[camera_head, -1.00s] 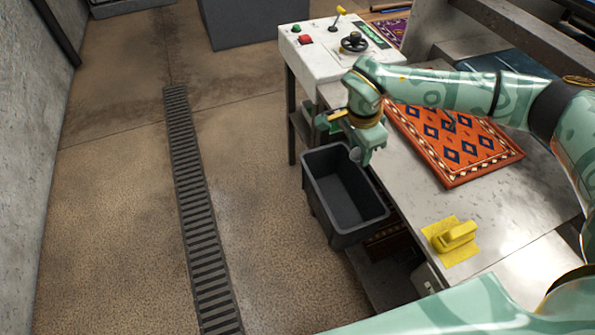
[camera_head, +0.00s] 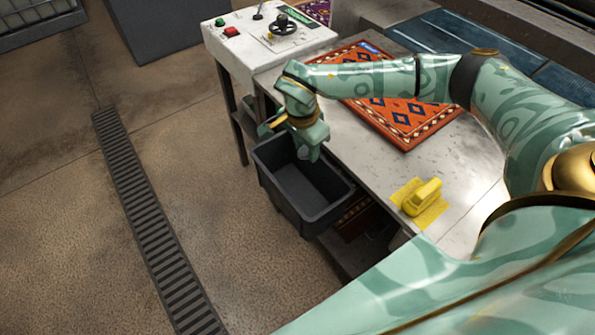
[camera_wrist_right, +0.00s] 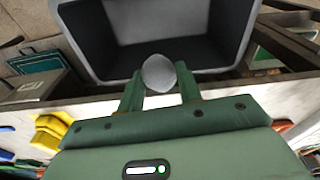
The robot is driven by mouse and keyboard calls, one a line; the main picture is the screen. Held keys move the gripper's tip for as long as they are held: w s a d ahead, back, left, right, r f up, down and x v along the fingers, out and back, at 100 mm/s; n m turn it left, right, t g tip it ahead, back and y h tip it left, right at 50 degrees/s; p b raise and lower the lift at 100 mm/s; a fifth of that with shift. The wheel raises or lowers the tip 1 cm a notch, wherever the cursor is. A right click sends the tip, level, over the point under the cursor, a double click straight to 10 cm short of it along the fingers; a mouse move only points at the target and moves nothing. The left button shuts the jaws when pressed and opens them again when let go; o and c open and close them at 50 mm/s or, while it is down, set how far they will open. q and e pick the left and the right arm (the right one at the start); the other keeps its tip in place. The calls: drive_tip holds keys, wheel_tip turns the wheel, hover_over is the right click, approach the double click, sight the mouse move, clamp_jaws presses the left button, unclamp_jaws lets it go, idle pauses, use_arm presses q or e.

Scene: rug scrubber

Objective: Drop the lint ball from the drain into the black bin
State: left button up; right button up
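The lint ball (camera_wrist_right: 158,73) is small, round and grey. My right gripper (camera_wrist_right: 160,88) is shut on it, with a finger at each side. In the head view the ball (camera_head: 305,153) hangs just below the fingers of the right gripper (camera_head: 308,148), over the far part of the black bin. The black bin (camera_head: 312,218) is an open rectangular tub beside the metal table; its dark inside looks empty. In the right wrist view the bin's rim (camera_wrist_right: 85,75) lies beyond the fingertips. My left gripper is out of view.
The drain (camera_head: 150,230) is a long slotted grate in the floor at left. Floor between drain and bin is clear.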

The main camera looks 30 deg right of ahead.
drive_tip(key=o, duration=0.4)
drive_tip(key=r+p, duration=0.1)
drive_tip(key=r, duration=0.4)
drive_tip(key=a+r+p, duration=0.1)
drive_tip(key=r, duration=0.4)
drive_tip(key=a+r+p, duration=0.1)
drive_tip(key=r, duration=0.5)
drive_tip(key=shift+s+r+p, duration=0.1)
drive_tip(key=shift+s+p, duration=0.05)
drive_tip(key=shift+p, duration=0.2)
